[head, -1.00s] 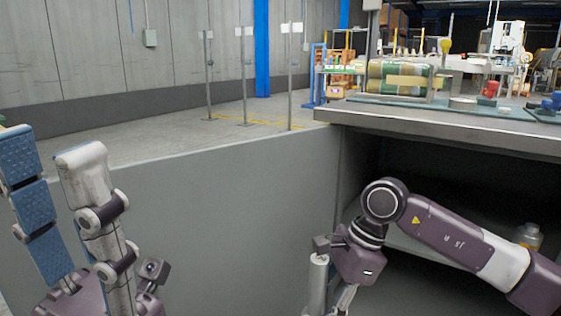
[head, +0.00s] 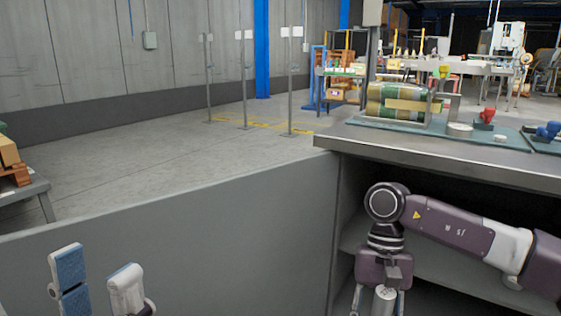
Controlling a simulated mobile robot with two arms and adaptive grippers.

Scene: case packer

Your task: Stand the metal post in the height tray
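My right gripper (head: 379,303) is at the bottom, right of centre, in front of the dark opening under the workbench. A short silver cylinder, which looks like the metal post (head: 384,296), is between its fingers and seems gripped; the lower part is cut off by the picture edge. My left gripper (head: 97,268) is at the lower left, its two blue-padded fingers spread apart with nothing between them. I cannot make out which thing is the height tray.
The workbench (head: 440,153) at right carries a rack of green and tan rolls (head: 392,103), a red-handled item (head: 484,119) and a blue one (head: 547,132) on teal mats. A grey panel (head: 200,245) runs across the front. A table with boxes (head: 25,190) stands at far left.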

